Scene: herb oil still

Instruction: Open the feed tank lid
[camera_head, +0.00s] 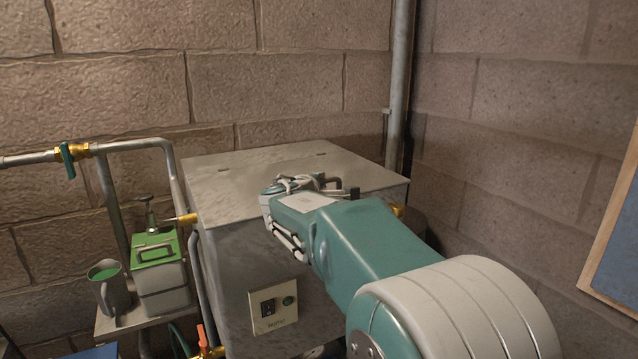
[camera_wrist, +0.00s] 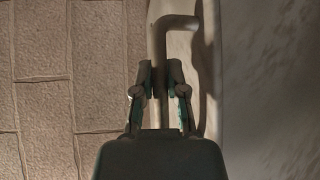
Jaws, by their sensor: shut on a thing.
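The feed tank (camera_head: 222,240) is a grey metal box against the brick wall. Its flat lid (camera_head: 250,172) lies level on top and looks closed. In the head view my gripper (camera_head: 290,187) is at the lid's front edge, partly hidden by my own arm. In the wrist view a grey bent bar handle (camera_wrist: 174,22) runs between the two fingers of my gripper (camera_wrist: 160,82), and the fingers are shut on it. The pale tank surface (camera_wrist: 270,90) lies to the right of the handle.
At left, a shelf holds a green-topped container (camera_head: 160,275) and a grey jug (camera_head: 110,290). Pipes with a brass valve (camera_head: 72,152) run beside the tank. A vertical pipe (camera_head: 400,85) stands behind its right corner.

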